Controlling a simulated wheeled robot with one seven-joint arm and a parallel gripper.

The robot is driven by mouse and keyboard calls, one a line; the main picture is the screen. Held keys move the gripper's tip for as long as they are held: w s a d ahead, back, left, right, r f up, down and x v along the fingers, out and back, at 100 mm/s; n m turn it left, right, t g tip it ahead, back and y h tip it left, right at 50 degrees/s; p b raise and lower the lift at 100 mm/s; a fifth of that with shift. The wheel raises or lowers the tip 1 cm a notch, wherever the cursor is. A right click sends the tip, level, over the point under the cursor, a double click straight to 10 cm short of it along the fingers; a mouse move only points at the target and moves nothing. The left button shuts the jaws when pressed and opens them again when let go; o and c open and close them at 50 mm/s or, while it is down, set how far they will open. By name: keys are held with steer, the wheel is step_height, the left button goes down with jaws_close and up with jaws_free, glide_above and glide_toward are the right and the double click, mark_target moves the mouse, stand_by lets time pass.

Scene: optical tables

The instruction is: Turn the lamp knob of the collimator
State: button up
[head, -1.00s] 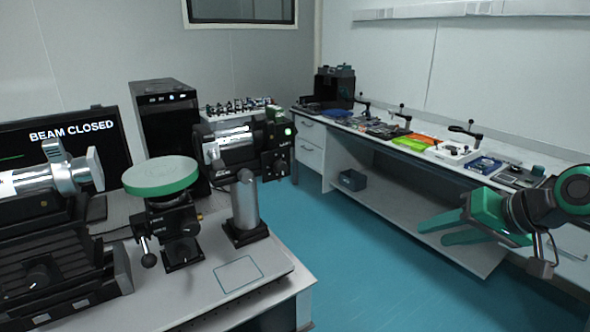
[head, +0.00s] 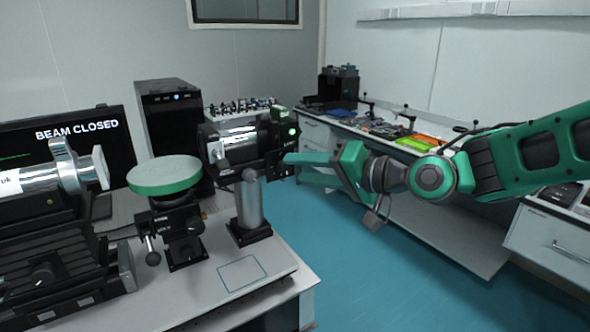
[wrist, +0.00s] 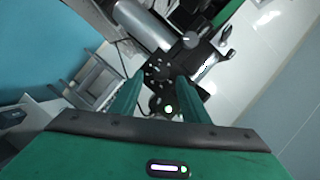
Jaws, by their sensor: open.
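The collimator (head: 235,142) is a black and silver barrel on a post at the back of the left table. In the wrist view the end box (wrist: 180,88) shows a round dark knob (wrist: 157,71) and the lit green light (wrist: 168,108). Which knob is the lamp knob I cannot read. My gripper (head: 293,168) is open and empty, its green fingers pointing left close by the end box. In the wrist view the knob appears between the fingertips (wrist: 158,82); contact cannot be told.
A green-topped stage (head: 165,176) and a silver instrument (head: 70,178) stand on the left table (head: 205,290). A screen (head: 60,150) reads BEAM CLOSED. A long bench (head: 440,240) with tools runs along the right wall. Blue floor (head: 350,270) lies between.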

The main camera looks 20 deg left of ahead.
mark_target(284, 167)
steer(key=shift+x, duration=1.45)
steer(key=c, duration=1.1)
